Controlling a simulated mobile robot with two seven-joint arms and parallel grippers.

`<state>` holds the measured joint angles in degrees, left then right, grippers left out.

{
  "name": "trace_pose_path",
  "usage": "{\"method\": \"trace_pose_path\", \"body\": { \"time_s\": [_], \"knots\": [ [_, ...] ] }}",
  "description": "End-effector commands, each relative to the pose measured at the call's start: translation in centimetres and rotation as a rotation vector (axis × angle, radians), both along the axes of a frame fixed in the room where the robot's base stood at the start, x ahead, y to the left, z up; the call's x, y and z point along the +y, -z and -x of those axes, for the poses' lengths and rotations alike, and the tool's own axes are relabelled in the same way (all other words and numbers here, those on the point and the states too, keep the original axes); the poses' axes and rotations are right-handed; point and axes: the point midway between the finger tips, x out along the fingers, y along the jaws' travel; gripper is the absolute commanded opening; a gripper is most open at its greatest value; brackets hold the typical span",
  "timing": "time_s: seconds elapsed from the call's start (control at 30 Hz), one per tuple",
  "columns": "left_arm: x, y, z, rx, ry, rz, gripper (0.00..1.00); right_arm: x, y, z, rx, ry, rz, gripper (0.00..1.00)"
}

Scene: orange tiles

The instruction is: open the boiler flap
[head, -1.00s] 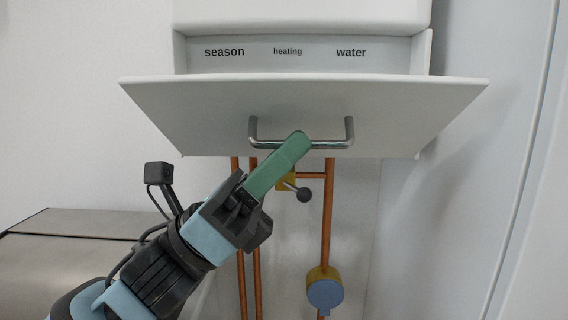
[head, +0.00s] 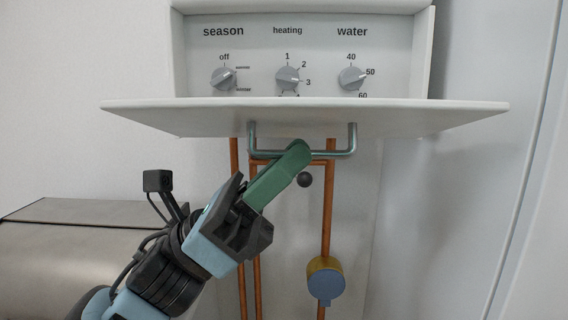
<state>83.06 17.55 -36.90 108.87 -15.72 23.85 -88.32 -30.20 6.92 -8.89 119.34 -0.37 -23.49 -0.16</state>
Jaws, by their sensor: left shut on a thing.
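The white boiler flap (head: 200,118) is tilted down and stands out nearly flat toward me below the control panel (head: 320,50). A metal bar handle (head: 334,154) hangs from its underside. My left gripper (head: 299,153), with green fingers, is shut on the handle bar near its middle. The fingers hide part of the bar. Above the flap, the season knob (head: 223,78), heating knob (head: 288,77) and water knob (head: 351,77) show. The flap's edge cuts off the lowest markings. My right gripper is not in view.
Copper pipes (head: 328,215) run down below the boiler, with a blue and yellow round fitting (head: 325,281) and a dark ball knob (head: 304,180). A metallic box (head: 75,250) stands at the left. A white panel (head: 530,180) stands at the right.

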Motion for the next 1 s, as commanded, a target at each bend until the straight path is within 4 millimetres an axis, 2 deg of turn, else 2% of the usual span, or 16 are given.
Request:
{"method": "trace_pose_path", "body": {
  "time_s": [0.13,0.17,0.23,0.67,0.77,0.9,1.0],
  "knots": [
    [0.0,0.2,-0.3,0.008,-0.006,-0.001,0.00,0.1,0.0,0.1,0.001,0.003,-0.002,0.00],
    [0.0,0.1,-0.3,0.008,-0.006,-0.001,0.09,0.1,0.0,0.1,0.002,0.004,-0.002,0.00],
    [0.0,0.1,-0.3,0.009,-0.006,-0.001,0.17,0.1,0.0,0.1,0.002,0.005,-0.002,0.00],
    [0.2,0.2,-0.2,0.004,-0.003,0.000,0.17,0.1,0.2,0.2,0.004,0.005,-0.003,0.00],
    [0.7,0.9,-0.5,0.007,-0.004,0.000,0.17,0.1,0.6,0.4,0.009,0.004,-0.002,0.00],
    [2.2,2.7,-1.3,0.011,-0.005,-0.001,0.17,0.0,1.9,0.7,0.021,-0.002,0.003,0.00],
    [3.0,2.4,-1.3,0.006,-0.001,-0.001,0.17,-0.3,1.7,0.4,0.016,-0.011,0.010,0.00]
  ]
}}
